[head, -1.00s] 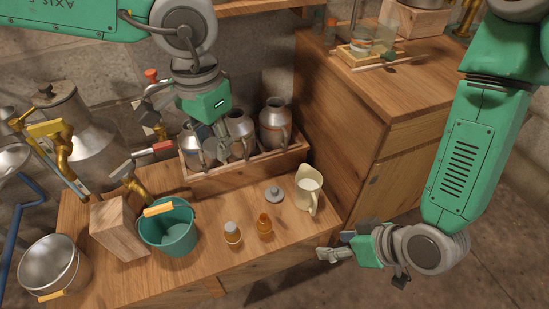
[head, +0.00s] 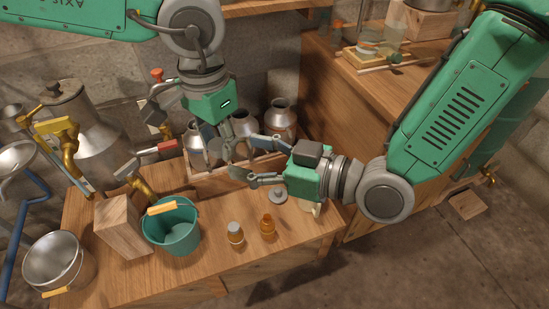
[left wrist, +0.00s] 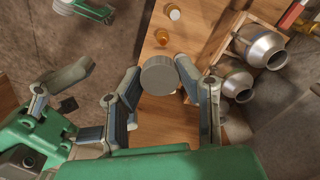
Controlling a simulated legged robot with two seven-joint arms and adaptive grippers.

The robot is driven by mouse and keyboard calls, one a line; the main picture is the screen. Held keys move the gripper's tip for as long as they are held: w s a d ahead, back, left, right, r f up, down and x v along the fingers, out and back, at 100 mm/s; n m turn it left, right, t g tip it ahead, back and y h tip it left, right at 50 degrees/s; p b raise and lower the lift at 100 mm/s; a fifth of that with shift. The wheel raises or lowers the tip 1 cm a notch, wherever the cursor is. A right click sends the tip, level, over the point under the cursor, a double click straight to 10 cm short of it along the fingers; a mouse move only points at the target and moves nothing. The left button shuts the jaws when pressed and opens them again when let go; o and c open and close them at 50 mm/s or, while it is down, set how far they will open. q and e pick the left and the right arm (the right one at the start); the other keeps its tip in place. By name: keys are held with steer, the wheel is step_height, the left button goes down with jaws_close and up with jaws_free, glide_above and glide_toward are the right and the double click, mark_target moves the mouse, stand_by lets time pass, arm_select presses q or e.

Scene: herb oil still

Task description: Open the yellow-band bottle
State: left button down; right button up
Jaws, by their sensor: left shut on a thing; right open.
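My left gripper (head: 224,145) hangs over the wooden tray at the back of the table. It is shut on a grey cylindrical thing, whose round grey end (left wrist: 158,75) shows between its fingers in the left wrist view. I cannot see a yellow band on it. My right gripper (head: 255,160) is open, its fingers pointing left, close beside the held thing; in the left wrist view it comes in from the left. On the table stand a small bottle with a whitish cap (head: 235,234) and an amber bottle (head: 267,226). No yellow band shows on either.
Several metal cans (head: 281,120) stand in the wooden tray (head: 205,184). A teal bucket (head: 172,237), a wooden block (head: 122,226) and a steel pail (head: 55,262) stand left. The cream jug is mostly hidden by my right gripper.

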mark_target(217, 145)
steer(key=x, duration=0.6)
steer(key=shift+w+a, duration=0.15)
steer(key=shift+a, duration=0.2)
jaws_close()
jaws_free()
